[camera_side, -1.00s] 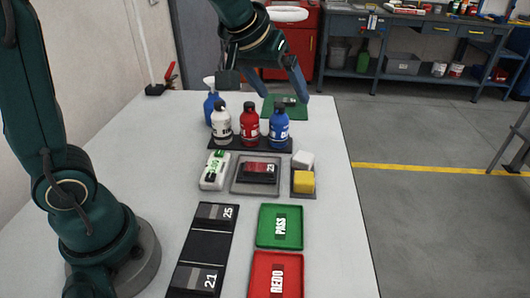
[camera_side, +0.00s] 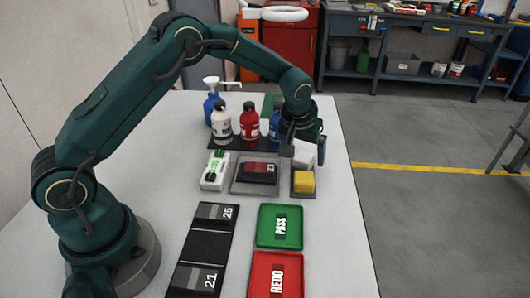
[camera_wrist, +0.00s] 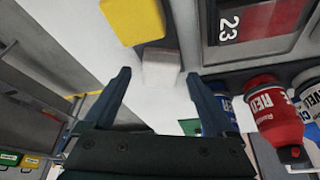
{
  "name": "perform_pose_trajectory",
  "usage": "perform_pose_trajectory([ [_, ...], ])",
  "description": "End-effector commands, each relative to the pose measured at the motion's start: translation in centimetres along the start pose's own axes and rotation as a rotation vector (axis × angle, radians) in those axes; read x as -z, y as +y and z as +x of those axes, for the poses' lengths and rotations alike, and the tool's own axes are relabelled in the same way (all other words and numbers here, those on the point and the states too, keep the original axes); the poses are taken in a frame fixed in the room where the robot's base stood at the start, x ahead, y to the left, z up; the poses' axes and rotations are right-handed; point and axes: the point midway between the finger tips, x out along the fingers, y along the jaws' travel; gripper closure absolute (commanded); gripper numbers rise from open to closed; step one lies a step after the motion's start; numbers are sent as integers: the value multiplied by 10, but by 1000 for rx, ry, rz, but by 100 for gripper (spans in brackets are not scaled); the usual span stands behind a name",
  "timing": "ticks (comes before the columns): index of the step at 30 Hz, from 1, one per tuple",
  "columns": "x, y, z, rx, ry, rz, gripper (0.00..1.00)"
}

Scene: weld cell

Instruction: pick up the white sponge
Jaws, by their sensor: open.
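The white sponge (camera_side: 304,154) stands on the small grey tray behind the yellow sponge (camera_side: 304,182). My gripper (camera_side: 306,146) is at the white sponge, with a finger on each side of it in the side view. In the wrist view the white sponge (camera_wrist: 161,68) shows between and just beyond the open fingertips (camera_wrist: 158,76), and the yellow sponge (camera_wrist: 132,20) lies above it. The jaws are open. I cannot tell whether a finger touches the sponge.
White, red and blue bottles stand close behind; the blue bottle (camera_side: 274,126) is partly hidden by my arm. A grey tray with a dark red block (camera_side: 258,170) lies left of the sponges. Green PASS (camera_side: 280,243) and red REDO (camera_side: 277,290) trays lie in front.

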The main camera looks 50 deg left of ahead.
Motion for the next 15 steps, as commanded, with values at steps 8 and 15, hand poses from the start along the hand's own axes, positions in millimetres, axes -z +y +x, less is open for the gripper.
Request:
perform_pose_trajectory([
  [8, 0, 0, 12, 0, 0, -1, 10],
  [15, 0, 0, 11, 0, 0, -1, 44],
])
